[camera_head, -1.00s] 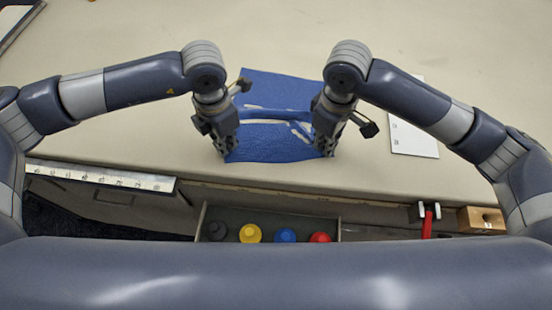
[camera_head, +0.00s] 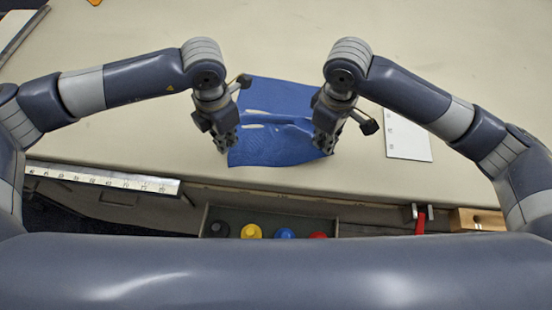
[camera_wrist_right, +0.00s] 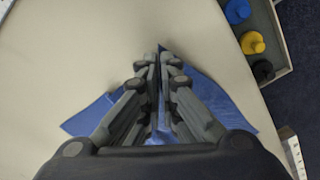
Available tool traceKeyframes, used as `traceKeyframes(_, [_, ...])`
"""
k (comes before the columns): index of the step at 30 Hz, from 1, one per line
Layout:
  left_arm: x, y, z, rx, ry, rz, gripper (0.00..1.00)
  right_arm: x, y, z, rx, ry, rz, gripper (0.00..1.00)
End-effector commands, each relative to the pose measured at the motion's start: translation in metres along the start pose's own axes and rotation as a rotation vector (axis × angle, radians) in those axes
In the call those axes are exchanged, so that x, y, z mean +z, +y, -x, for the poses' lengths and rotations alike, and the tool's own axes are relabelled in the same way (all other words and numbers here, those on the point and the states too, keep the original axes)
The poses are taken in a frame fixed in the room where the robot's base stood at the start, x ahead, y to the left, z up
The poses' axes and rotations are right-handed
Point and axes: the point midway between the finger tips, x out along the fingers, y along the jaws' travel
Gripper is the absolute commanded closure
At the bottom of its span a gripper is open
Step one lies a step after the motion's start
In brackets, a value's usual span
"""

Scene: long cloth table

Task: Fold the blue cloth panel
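The blue cloth panel (camera_head: 280,150) lies on the table, with a wrinkled raised band across its middle between the grippers and small pale gaps at the band. My left gripper (camera_head: 226,147) is at the cloth's left edge, near its front corner; whether its fingers pinch the cloth is hidden. My right gripper (camera_head: 326,148) is at the right edge near the front corner. In the right wrist view its fingers (camera_wrist_right: 161,60) are close together, with blue cloth (camera_wrist_right: 90,117) showing between and on both sides of them.
A white sheet (camera_head: 407,137) lies to the right on the table (camera_head: 150,130). A ruler (camera_head: 105,180) runs along the front left edge. Below the front edge, an open drawer (camera_head: 207,218) holds coloured pieces. A red-handled tool (camera_head: 421,222) and a wooden block (camera_head: 478,219) are at the right.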

Motion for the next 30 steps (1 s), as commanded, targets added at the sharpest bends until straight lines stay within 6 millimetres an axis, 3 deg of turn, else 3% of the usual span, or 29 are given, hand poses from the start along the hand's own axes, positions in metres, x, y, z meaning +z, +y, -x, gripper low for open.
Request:
traceKeyframes(3, [-0.0001,0.0,0.0094,0.0,0.0,0.0,1.0,0.0,0.0,0.0094,0.0,0.0,0.0,1.0])
traceKeyframes(14, [0.0,0.0,0.0102,0.0,0.0,0.0,1.0,0.0,0.0,0.0103,0.0,0.0,0.0,1.0])
traceKeyframes(21, [0.0,0.0,0.0103,0.0,0.0,0.0,0.5,0.0,0.0,0.0103,0.0,0.0,0.0,1.0])
traceKeyframes(28, [0.0,0.0,0.0103,0.0,0.0,0.0,0.5,-0.0001,0.0,0.0104,0.0,0.0,0.0,1.0])
traceKeyframes(30, [0.0004,-0.0004,0.0116,0.0,-0.001,0.001,0.62,-0.0001,0.0,0.0104,0.0,0.0,0.0,1.0])
